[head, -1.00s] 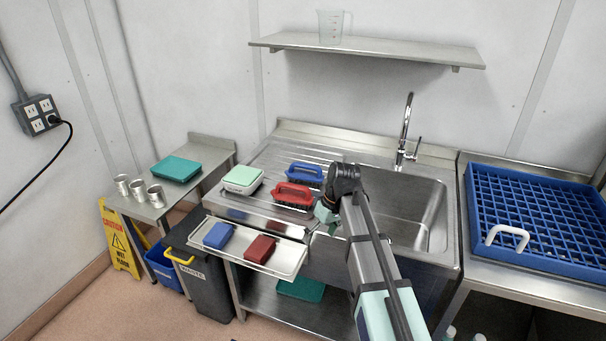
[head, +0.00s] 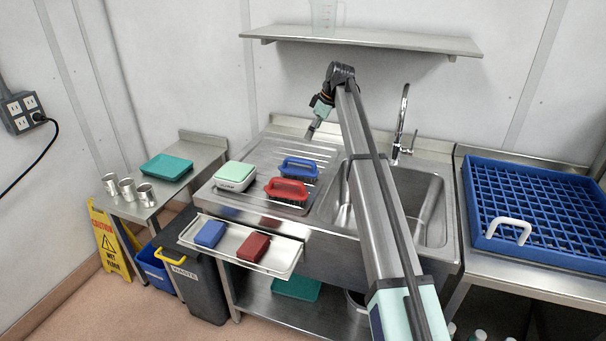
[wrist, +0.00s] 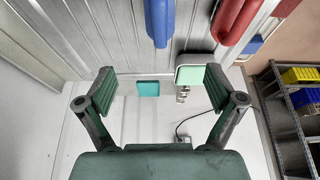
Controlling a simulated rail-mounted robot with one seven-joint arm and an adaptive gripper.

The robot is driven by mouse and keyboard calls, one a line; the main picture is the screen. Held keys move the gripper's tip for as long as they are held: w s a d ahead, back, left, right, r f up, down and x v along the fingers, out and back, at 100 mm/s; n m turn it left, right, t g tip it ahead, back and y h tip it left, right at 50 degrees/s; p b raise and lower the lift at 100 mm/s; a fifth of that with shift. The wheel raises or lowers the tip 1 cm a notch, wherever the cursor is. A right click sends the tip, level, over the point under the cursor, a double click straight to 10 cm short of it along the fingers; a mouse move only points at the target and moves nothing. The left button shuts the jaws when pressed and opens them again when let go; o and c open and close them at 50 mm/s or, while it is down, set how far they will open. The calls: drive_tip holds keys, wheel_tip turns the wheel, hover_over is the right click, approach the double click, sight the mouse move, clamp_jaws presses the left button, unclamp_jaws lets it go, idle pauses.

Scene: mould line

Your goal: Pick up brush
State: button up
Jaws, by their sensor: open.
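A blue brush (head: 298,168) with a looped handle stands on the ribbed drainboard. A red brush (head: 287,190) of the same shape stands just in front of it. My gripper (head: 312,131) is raised above the back of the drainboard, apart from both brushes. In the wrist view my gripper (wrist: 158,82) shows its two fingers wide apart with nothing between them. There the blue brush (wrist: 159,18) shows at the top middle, and the red brush (wrist: 235,16) at the top right.
A white and mint-green box (head: 236,177) stands left of the brushes. A tray (head: 283,267) at the front holds a blue block (head: 210,234) and a dark red block (head: 253,246). The sink (head: 428,207) and tap (head: 402,120) are right. A shelf (head: 400,41) hangs above.

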drive_tip(key=p, duration=0.4)
hover_over(296, 169)
drive_tip(key=d, duration=0.2)
wheel_tip(296, 169, down, 11)
drive_tip(key=shift+s+f, duration=0.1)
drive_tip(key=shift+s, duration=0.05)
drive_tip(key=shift+p+x, duration=1)
drive_tip(key=shift+x, duration=1.65)
drive_tip(key=shift+s+d, duration=0.1)
drive_tip(key=c, duration=1.3)
